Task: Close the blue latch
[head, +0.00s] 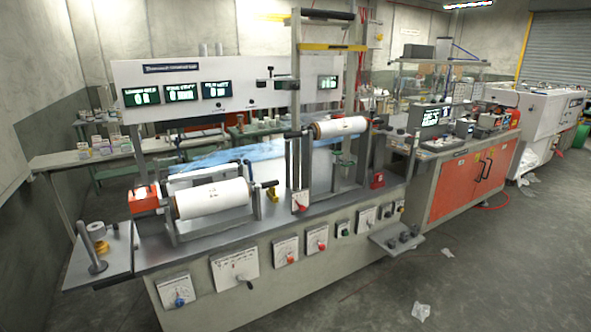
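A film machine (345,225) stands across the middle of the head view. A small blue knob-like part (179,300) sits on a white plate low on its front, at the left. A dark, slightly bluish handle (266,185) shows at the right end of the front white roll (212,198). I cannot tell which of these is the blue latch, nor whether it is open or closed. Neither of my grippers is in view.
A side shelf (100,262) with a post and small rolls juts out at the machine's left. A small front shelf (397,240) sticks out at the right. Orange cabinets (470,185) continue to the right. Plastic scraps (421,311) lie on the otherwise open floor in front.

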